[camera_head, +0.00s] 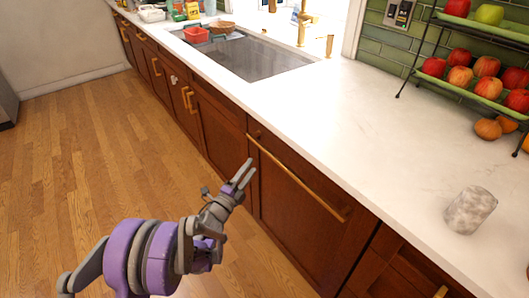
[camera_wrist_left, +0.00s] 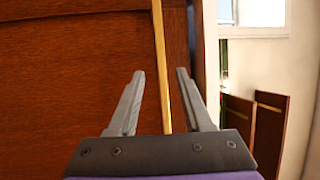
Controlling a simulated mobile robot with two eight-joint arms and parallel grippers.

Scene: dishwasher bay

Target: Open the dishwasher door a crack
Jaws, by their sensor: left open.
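The dishwasher door (camera_head: 300,205) is a dark wood panel under the counter, flush with its neighbours and shut. Its long gold bar handle (camera_head: 300,178) runs along the top edge. My left gripper (camera_head: 250,168) is open in front of the door's left part, its fingers near the left end of the handle. In the left wrist view, the handle (camera_wrist_left: 158,40) runs lengthwise between the two spread fingers of my left gripper (camera_wrist_left: 160,75), touching neither in the picture. I cannot tell how deep the bar sits between them. The door's wood (camera_wrist_left: 75,80) fills the left side there. My right gripper is not in view.
The white counter (camera_head: 350,110) runs above the door, with a sink (camera_head: 245,58) and a red container (camera_head: 196,35) farther back. A fruit rack (camera_head: 480,80) and a stone-coloured cylinder (camera_head: 470,210) stand at the right. The wood floor (camera_head: 90,150) at left is clear.

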